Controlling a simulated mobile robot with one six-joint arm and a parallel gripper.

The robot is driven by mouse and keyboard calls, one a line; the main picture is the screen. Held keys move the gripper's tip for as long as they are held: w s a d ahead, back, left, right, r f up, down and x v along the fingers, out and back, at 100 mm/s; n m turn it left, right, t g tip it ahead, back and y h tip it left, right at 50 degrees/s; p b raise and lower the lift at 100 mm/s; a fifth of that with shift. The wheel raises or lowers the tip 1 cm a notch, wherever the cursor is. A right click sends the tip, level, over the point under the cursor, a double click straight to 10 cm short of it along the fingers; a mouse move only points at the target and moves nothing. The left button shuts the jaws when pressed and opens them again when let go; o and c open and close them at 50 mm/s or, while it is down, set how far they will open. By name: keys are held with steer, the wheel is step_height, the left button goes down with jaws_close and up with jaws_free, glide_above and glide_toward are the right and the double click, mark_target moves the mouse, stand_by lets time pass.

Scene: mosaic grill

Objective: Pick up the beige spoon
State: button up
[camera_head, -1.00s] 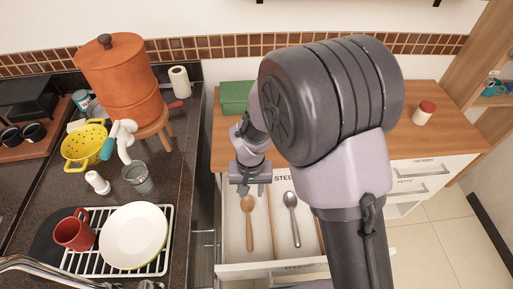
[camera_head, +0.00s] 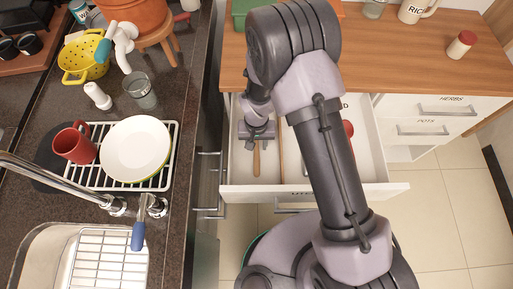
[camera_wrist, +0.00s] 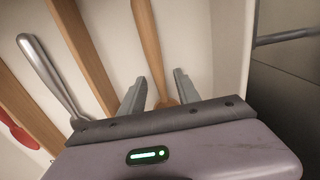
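The beige spoon (camera_head: 256,158) lies in the left section of the open drawer. Its long handle (camera_wrist: 148,38) runs away from my gripper in the wrist view. My gripper (camera_head: 257,138) is over the spoon's bowl end and hides it in the head view. In the wrist view my gripper (camera_wrist: 160,78) is open, with one finger on each side of the spoon near where the handle meets the bowl. The lower bowl is hidden by the gripper body. I cannot tell how far the fingertips are above the drawer floor.
A drawer divider (camera_wrist: 83,50) separates the beige spoon from a grey spoon (camera_wrist: 48,72). A red utensil (camera_wrist: 17,130) lies beyond another divider. The drawer's front panel (camera_head: 350,192) and the dark counter with the sink (camera_head: 40,240) are close by.

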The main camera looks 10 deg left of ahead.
steer(key=shift+r, duration=0.1)
jaws_close()
